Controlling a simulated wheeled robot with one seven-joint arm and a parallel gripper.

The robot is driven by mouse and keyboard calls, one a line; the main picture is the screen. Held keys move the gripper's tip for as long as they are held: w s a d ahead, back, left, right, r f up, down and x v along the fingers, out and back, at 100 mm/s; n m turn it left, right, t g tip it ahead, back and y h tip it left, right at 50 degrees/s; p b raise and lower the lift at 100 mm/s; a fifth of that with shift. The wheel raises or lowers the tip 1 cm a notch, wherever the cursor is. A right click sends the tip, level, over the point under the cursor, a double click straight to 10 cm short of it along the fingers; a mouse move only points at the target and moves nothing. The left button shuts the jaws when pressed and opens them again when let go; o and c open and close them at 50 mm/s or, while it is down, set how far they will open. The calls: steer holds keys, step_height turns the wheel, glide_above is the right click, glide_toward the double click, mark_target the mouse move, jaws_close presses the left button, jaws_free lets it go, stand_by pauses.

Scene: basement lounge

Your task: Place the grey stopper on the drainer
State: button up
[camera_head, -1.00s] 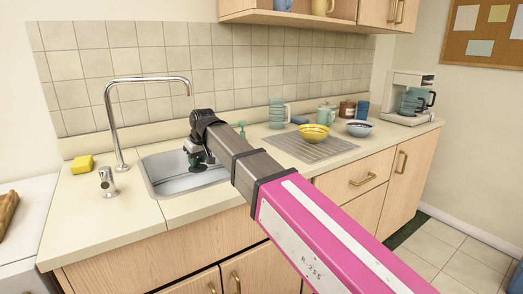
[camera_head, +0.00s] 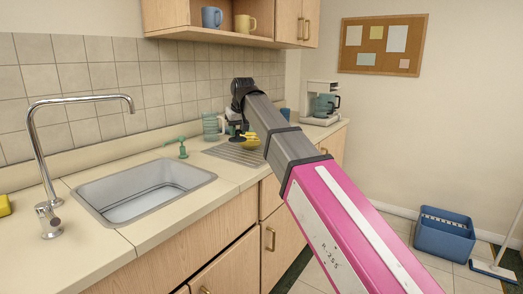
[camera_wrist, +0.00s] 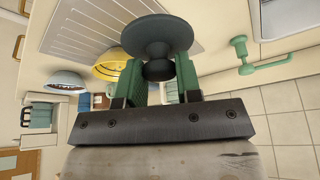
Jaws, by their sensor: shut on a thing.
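The grey stopper (camera_wrist: 157,42) is a dark grey disc with a short knob, seen close up in the wrist view. My gripper (camera_wrist: 158,80) is shut on its knob with green fingers on either side. In the head view my gripper (camera_head: 237,130) is above the counter by the drainer. The drainer (camera_head: 226,152) is a flat grey ridged board right of the sink, partly hidden by my arm. It also shows at the upper left of the wrist view (camera_wrist: 75,28), apart from the stopper.
A yellow bowl (camera_wrist: 108,66) and a bluish bowl (camera_wrist: 65,80) stand by the drainer. A ribbed glass jug (camera_head: 210,126) stands behind. A shelf cabinet (camera_head: 228,32) hangs above.

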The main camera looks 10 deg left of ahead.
steer(key=w+d+f, duration=0.1)
steer(key=w+f, duration=0.1)
steer(key=w, duration=0.1)
steer(key=w+d+f, duration=0.2)
steer(key=w, duration=0.2)
steer(key=w+d+f, duration=0.2)
steer(key=w, duration=0.2)
steer(key=shift+w+f, duration=0.15)
steer(key=shift+f, duration=2.2)
steer(key=shift+f, duration=0.25)
steer(key=o, duration=0.9)
steer(key=shift+o, duration=0.2)
steer(key=shift+r, duration=0.1)
steer(key=v, duration=1.2)
steer(key=shift+r, duration=0.15)
steer(key=shift+a, duration=0.1)
